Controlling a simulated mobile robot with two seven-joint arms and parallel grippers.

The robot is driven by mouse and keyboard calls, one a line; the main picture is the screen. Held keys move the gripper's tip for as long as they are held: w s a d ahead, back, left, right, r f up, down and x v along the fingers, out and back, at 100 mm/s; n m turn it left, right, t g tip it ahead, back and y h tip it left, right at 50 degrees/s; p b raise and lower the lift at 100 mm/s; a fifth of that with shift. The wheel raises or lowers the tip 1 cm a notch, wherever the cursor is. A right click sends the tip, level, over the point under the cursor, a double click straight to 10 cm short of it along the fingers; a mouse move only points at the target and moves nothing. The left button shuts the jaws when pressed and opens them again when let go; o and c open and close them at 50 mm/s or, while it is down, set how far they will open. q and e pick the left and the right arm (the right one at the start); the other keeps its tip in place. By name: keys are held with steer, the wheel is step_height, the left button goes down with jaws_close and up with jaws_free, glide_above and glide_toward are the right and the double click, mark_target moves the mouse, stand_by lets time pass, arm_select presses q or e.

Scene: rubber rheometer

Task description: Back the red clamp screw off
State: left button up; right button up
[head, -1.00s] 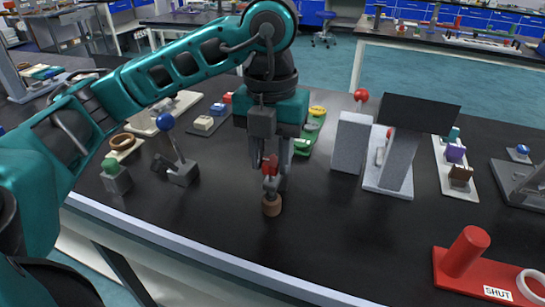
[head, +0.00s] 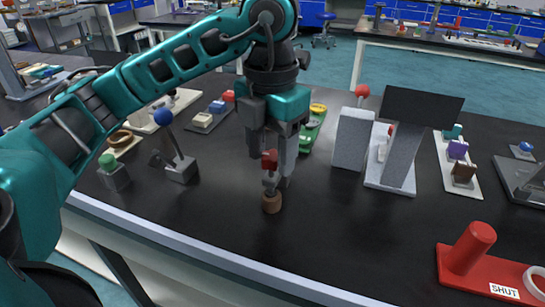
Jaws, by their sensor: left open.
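A red clamp screw head (head: 269,160) sits on top of a small grey clamp (head: 270,181), with a round brown piece (head: 271,203) at its foot near the table's front edge. My left gripper (head: 274,162) points straight down over the clamp. It is open, its grey fingers on either side of the red head or just behind it. I cannot tell whether they touch it. The fingers partly hide the clamp's back. My right gripper is not in view.
A blue-knobbed lever (head: 164,118) and a green-knobbed block (head: 110,170) stand to the left. A grey block with a red ball (head: 351,138) and a dark-topped stand (head: 398,150) are to the right. A red SHUT fixture (head: 470,255) lies front right. The table between is clear.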

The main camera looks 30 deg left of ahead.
arm_select(q)
steer(key=m+b, duration=0.1)
steer(key=m, duration=1.2)
steer(key=shift+m+b, duration=0.3)
steer(key=shift+m, duration=0.1)
steer(key=shift+c, duration=0.3)
steer(key=c, duration=0.8)
steer(key=n, duration=0.4)
steer(key=shift+n, duration=0.4)
steer(key=shift+c, duration=0.2)
